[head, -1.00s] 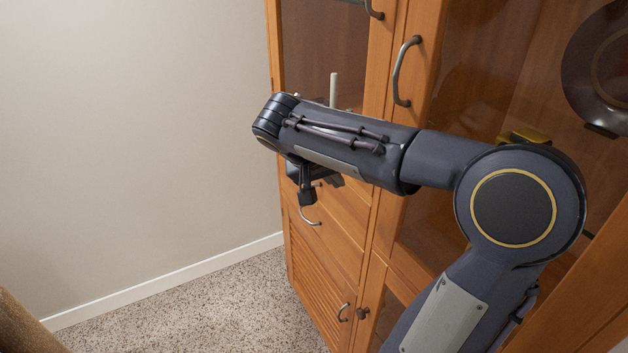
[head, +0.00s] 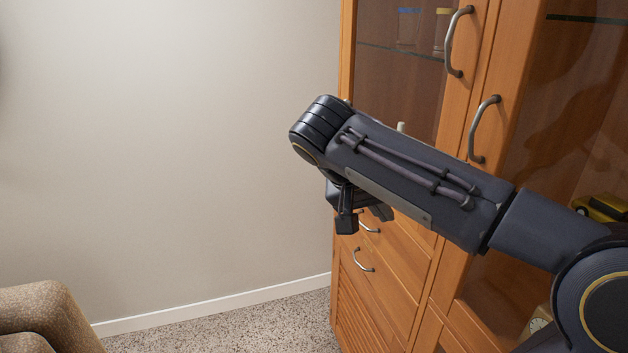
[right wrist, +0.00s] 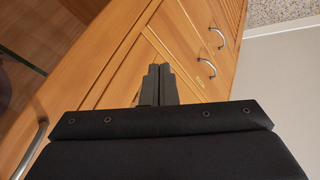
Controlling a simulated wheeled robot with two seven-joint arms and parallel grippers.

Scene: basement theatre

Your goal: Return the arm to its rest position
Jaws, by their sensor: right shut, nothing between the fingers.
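My right arm (head: 420,180) reaches in from the right across the front of a wooden cabinet. My right gripper (head: 347,222) hangs below the wrist end of the arm, in front of the cabinet's drawers, partly hidden by the forearm in the head view. In the right wrist view the two dark fingers of the gripper (right wrist: 158,72) are together, with nothing between them. My left arm and gripper are not in view.
The wooden cabinet (head: 400,265) has glass doors with curved metal handles (head: 485,128), and drawers below. Yellow objects (head: 600,207) show behind the glass. A brown upholstered seat (head: 45,310) is at lower left. The wall and speckled carpet (head: 240,325) left of the cabinet are clear.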

